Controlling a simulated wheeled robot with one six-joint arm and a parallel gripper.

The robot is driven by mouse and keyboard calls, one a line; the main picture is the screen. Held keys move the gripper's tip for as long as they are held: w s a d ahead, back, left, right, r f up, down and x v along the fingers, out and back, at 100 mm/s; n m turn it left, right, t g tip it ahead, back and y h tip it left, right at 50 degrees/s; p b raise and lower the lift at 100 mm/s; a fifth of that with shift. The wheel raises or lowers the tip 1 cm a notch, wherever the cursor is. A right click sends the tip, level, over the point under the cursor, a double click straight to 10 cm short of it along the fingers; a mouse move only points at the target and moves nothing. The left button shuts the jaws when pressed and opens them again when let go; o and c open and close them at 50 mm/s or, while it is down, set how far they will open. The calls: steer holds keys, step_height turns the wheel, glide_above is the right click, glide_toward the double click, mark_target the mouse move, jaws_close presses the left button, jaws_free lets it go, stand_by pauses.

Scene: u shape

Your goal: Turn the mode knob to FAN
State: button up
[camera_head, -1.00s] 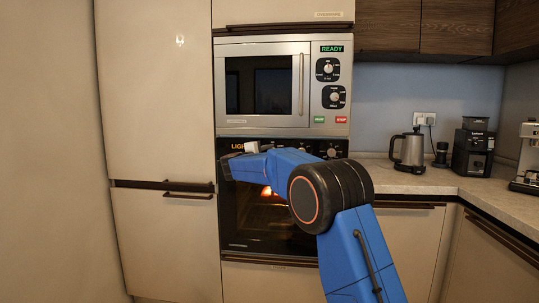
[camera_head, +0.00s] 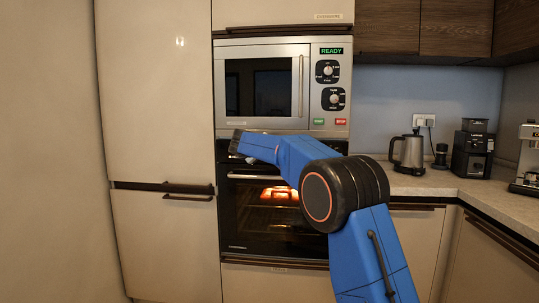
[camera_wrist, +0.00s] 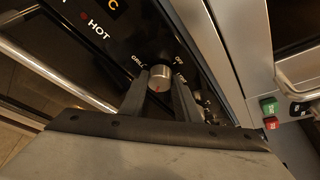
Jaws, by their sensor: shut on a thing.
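The mode knob (camera_wrist: 160,77) is a round silver knob on the black oven panel (camera_wrist: 125,45), with a small red mark on its face. In the wrist view, GRILL is printed to its upper left and OFF to its upper right. Another label at its right is partly covered, and I cannot read FAN. My gripper (camera_wrist: 159,90) has its two dark fingers on either side of the knob and is shut on it. The red mark points down in the wrist view. In the head view, my arm hides the knob.
The oven (camera_head: 235,215) glows inside, with its handle bar (camera_head: 245,177) below the panel. Above it is a microwave (camera_head: 268,85) with two knobs and green and red buttons. A kettle (camera_head: 411,153) and coffee machines stand on the right counter (camera_head: 425,183).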

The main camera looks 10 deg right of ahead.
steer(key=shift+d+f+m+y, duration=0.15)
steer(key=shift+m+y, duration=0.65)
steer(key=shift+m, duration=0.4)
steer(key=shift+d+r+m+y, duration=0.1)
steer(key=shift+m+y, duration=0.7)
steer(key=shift+m, duration=0.4)
steer(key=o, duration=1)
steer(key=shift+o, duration=0.2)
steer(key=shift+s, duration=0.1)
steer(key=v, duration=1.7)
steer(key=shift+s, duration=0.25)
